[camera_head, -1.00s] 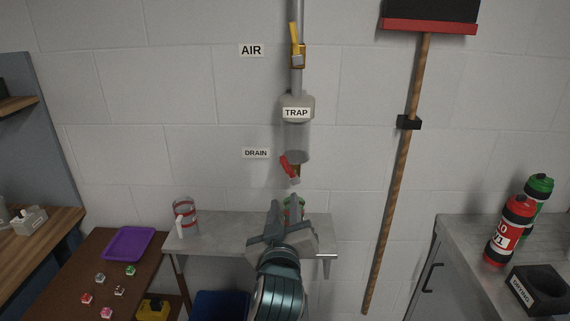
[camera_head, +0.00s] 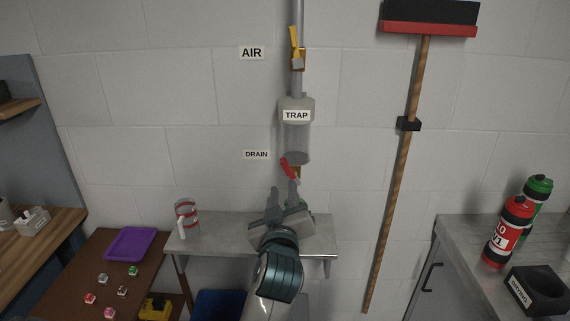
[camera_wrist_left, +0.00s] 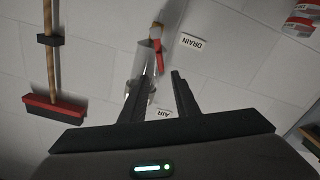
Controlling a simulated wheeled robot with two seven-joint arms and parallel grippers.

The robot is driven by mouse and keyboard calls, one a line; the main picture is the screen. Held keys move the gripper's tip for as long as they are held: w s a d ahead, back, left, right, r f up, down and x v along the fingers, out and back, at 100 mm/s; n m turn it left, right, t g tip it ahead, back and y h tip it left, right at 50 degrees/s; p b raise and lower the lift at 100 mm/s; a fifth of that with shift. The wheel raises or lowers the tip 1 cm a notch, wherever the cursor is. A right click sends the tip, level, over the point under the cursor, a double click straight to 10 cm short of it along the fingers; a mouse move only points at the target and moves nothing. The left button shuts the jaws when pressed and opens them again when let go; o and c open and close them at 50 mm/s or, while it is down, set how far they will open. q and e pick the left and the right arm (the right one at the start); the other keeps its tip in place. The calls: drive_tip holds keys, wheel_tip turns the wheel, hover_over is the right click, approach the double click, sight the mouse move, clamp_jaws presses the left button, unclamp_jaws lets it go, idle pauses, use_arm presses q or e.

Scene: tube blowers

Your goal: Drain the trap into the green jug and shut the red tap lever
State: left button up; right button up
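The trap (camera_head: 297,135) hangs on the wall pipe, with a grey top and a clear bowl. The red tap lever (camera_head: 289,169) sits under the bowl, slanting down to the right. My left gripper (camera_head: 283,189) is open and empty just below the lever. In the left wrist view, its fingers (camera_wrist_left: 164,73) are apart, with the red lever (camera_wrist_left: 158,50) near their tips and the clear bowl (camera_wrist_left: 144,62) behind. The green jug is not visible now; my left gripper and arm cover the shelf below the tap. My right gripper is out of view.
A red-banded clear jug (camera_head: 187,218) stands at the left of the grey shelf (camera_head: 225,238). A yellow air valve (camera_head: 297,50) is above the trap. A broom (camera_head: 405,170) hangs to the right. Red and green bottles (camera_head: 509,230) stand on the right cabinet.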

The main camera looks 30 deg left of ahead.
sight(285, 168)
use_arm(q)
drive_tip(key=p+x, duration=0.4)
drive_tip(key=x, duration=0.8)
drive_tip(key=shift+w+a, duration=0.15)
clamp_jaws()
